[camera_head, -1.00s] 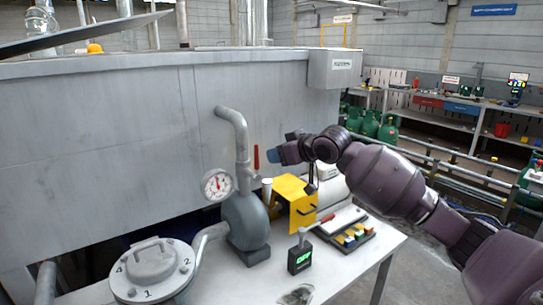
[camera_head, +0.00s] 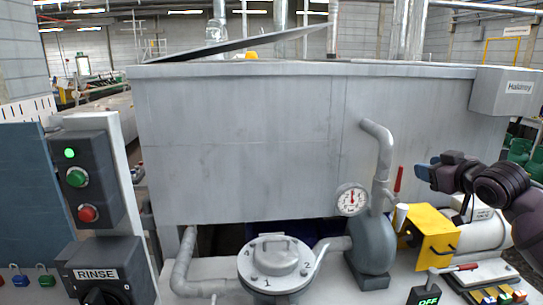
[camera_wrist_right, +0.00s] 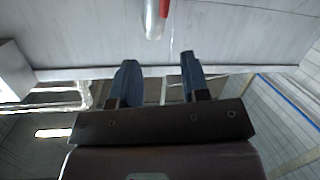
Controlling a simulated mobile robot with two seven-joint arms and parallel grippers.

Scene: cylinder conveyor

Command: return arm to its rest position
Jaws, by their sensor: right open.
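My right arm comes in from the right edge in the head view, dark purple. Its gripper (camera_head: 428,172) is raised in front of the grey tank, to the right of the grey pipe and above the yellow pump cover. In the right wrist view its two blue fingertips (camera_wrist_right: 160,82) stand apart with nothing between them, so it is open and empty. The wrist view looks toward the tank wall (camera_wrist_right: 230,30), with the end of a pipe (camera_wrist_right: 153,20) and a red lever (camera_wrist_right: 164,8) above the fingers. My left gripper is not in view.
The grey tank (camera_head: 250,140) fills the middle. A round numbered lid (camera_head: 275,258) sits at the front. A RINSE switch box (camera_head: 100,272) stands left.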

